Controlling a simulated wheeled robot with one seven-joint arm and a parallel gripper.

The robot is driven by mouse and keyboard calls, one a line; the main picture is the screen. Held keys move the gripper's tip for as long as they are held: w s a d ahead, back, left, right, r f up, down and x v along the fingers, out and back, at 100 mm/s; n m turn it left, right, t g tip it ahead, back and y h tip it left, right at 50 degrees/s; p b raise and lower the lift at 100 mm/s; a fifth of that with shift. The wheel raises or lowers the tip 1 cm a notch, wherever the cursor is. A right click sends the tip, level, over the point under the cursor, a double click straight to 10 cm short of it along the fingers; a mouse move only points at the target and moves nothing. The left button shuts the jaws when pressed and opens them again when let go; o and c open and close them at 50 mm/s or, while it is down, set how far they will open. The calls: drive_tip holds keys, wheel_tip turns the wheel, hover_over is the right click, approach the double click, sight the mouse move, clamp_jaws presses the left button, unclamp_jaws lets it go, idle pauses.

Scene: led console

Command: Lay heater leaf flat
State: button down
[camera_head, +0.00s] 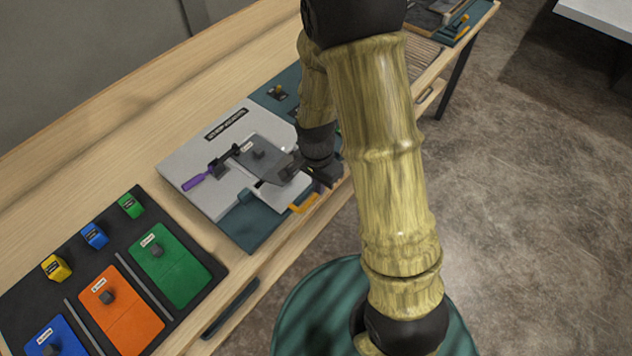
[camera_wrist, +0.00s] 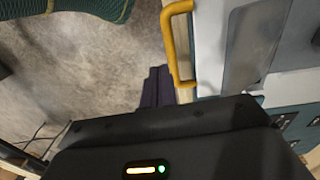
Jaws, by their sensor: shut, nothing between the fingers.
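The heater leaf, a dark grey plate with a small label and a dark knob, shows in the head view (camera_head: 262,157) over the light grey console panel (camera_head: 190,155). It looks raised at an angle, but I cannot tell how far. A grey plate that seems to be the leaf is at the upper right of the wrist view (camera_wrist: 257,45). My gripper (camera_head: 326,178) is at the leaf's right, near the table's front edge. Its dark fingers (camera_wrist: 157,86) are together and empty in the wrist view. My arm hides part of the panel's right side.
A yellow handle (camera_head: 303,203) stands at the panel's front edge, close beside my fingers in the wrist view (camera_wrist: 178,45). A purple-handled lever (camera_head: 195,181) is at the panel's left. A black board (camera_head: 75,255) with coloured plates and blocks lies at lower left. Floor is open at right.

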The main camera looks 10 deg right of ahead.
wheel_tip(320, 180, up, 10)
drive_tip(key=s+d+b, duration=0.1)
drive_tip(key=b, duration=0.1)
drive_tip(key=shift+s+d, duration=0.15)
drive_tip(key=shift+d, duration=0.05)
drive_tip(key=shift+r, duration=0.1)
drive_tip(key=s+d+r+p, duration=0.5)
drive_tip(key=s+r, duration=0.2)
drive_tip(key=shift+d+p, duration=0.3)
drive_tip(key=shift+d, duration=0.05)
idle(0.8)
drive_tip(key=shift+f, duration=0.1)
